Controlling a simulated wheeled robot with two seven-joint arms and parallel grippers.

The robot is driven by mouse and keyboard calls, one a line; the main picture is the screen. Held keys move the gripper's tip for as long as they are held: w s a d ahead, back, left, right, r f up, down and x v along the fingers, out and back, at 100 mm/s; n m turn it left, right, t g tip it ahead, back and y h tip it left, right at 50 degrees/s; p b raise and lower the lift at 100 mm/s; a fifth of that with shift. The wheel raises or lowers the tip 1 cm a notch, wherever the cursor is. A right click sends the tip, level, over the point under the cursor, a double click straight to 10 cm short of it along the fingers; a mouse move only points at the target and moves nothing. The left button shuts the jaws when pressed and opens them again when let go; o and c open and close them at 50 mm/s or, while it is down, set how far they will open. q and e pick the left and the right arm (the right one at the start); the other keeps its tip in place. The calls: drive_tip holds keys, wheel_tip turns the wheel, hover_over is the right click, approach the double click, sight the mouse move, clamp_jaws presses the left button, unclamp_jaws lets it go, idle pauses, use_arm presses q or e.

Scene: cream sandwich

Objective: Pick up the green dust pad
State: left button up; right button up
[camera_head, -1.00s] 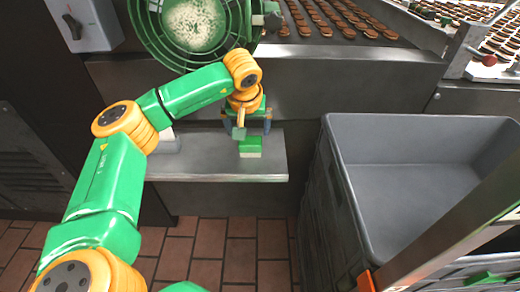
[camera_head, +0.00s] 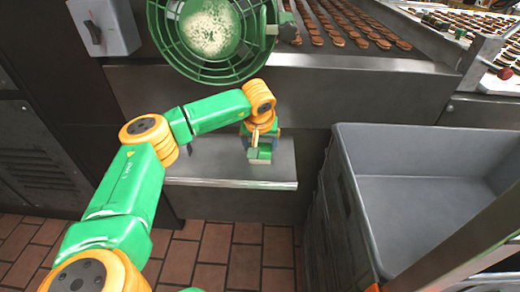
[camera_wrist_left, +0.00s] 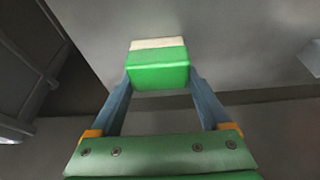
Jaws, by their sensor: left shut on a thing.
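The green dust pad (camera_head: 260,154) is a small green block with a pale underside. It is at the steel shelf (camera_head: 215,177) below the conveyor in the head view. My left gripper (camera_head: 261,140) is over the pad, pointing down, with its fingers closed on the pad's sides. In the left wrist view the pad (camera_wrist_left: 158,70) sits between the two blue-grey fingertips of my left gripper (camera_wrist_left: 158,84). I cannot tell whether the pad still touches the shelf. My right gripper does not show.
A large grey crate (camera_head: 345,190) stands at the right of the shelf. A green caged fan (camera_head: 165,45) hangs above left. A conveyor with several rows of brown biscuits (camera_head: 335,40) runs behind. The tiled floor (camera_head: 245,265) is in front.

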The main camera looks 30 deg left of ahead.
sight(261, 144)
use_arm(q)
wheel_tip(261, 144, up, 3)
drive_tip(key=shift+w+r, duration=0.1)
drive_tip(key=shift+r, duration=0.05)
drive_tip(key=s+d+r, duration=0.7)
drive_tip(key=s+r, duration=0.2)
drive_tip(key=s, duration=0.3)
drive_tip(key=shift+d+r, duration=0.15)
drive_tip(key=shift+r, duration=0.25)
drive_tip(key=o, duration=0.5)
drive_tip(key=c, duration=0.3)
